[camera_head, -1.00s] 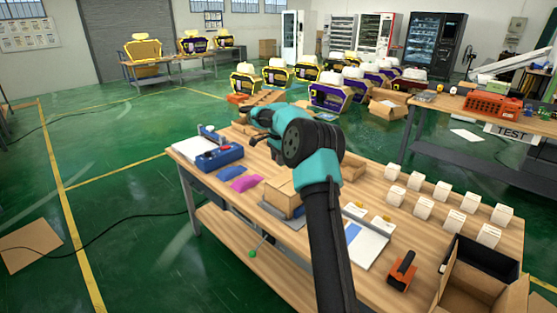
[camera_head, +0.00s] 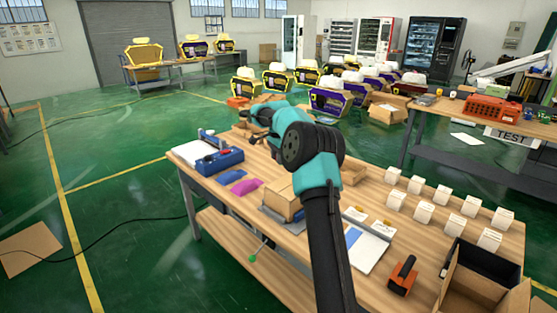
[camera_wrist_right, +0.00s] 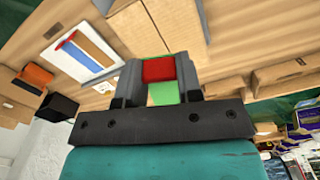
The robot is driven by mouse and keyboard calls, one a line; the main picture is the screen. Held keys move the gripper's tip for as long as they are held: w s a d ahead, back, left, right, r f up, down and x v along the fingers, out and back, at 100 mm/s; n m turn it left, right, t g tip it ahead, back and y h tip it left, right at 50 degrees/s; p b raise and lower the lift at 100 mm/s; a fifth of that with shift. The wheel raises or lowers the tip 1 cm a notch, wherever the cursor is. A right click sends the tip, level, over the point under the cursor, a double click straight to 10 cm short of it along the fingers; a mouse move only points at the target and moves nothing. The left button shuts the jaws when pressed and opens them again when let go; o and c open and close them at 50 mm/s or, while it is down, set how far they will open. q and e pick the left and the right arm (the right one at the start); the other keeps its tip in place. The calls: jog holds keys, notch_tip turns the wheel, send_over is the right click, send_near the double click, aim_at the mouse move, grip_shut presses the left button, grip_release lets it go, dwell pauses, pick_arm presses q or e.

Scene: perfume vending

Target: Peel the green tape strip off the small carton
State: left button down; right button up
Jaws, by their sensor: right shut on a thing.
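My right arm reaches over the wooden table in the head view. Its gripper (camera_head: 258,122) is near the table's far side, with the fingertips largely hidden. In the right wrist view, the gripper (camera_wrist_right: 160,82) is shut on a small piece with a red part and a bright green part, the green tape strip (camera_wrist_right: 163,93). A brown carton (camera_head: 280,200) stands near the table's front edge, partly behind my arm. Whether it is the small carton, and whether the strip touches any carton, I cannot tell. My left gripper is not in view.
A blue dispenser (camera_head: 222,160) and pink packet (camera_head: 246,186) lie at left. A white sheet with a blue strip (camera_head: 353,237), an orange tool (camera_head: 402,277), several white boxes (camera_head: 424,213) and an open carton (camera_head: 460,283) occupy the right.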

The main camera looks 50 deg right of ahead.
jog(key=shift+r, duration=1.3)
